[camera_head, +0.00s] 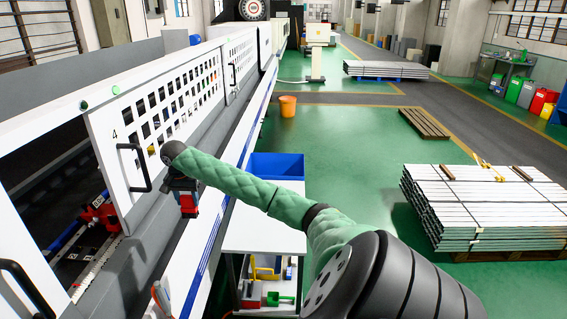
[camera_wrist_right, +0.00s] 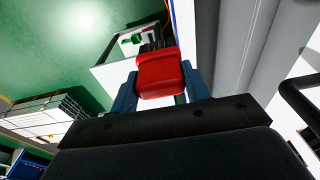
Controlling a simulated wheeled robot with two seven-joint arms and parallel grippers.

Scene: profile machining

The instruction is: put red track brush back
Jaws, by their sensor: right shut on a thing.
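My right gripper (camera_head: 184,192) is shut on the red track brush (camera_head: 188,205), beside the machine's white sliding door. In the right wrist view the brush (camera_wrist_right: 160,75) is a red block between the two blue fingers of my right gripper (camera_wrist_right: 160,92), with dark bristles at its far side. In the head view the brush is small and partly hidden by the gripper. A white cart (camera_head: 262,232) stands below and to the right of the brush. My left gripper is not in view.
Colourful tools, including a green scoop-like one (camera_head: 279,299), sit on the cart's lower level. A blue bin (camera_head: 277,166) is at its far end. The machine's door (camera_head: 160,125) has a black handle (camera_head: 134,168). Stacked metal profiles (camera_head: 485,210) stand right; green floor between is clear.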

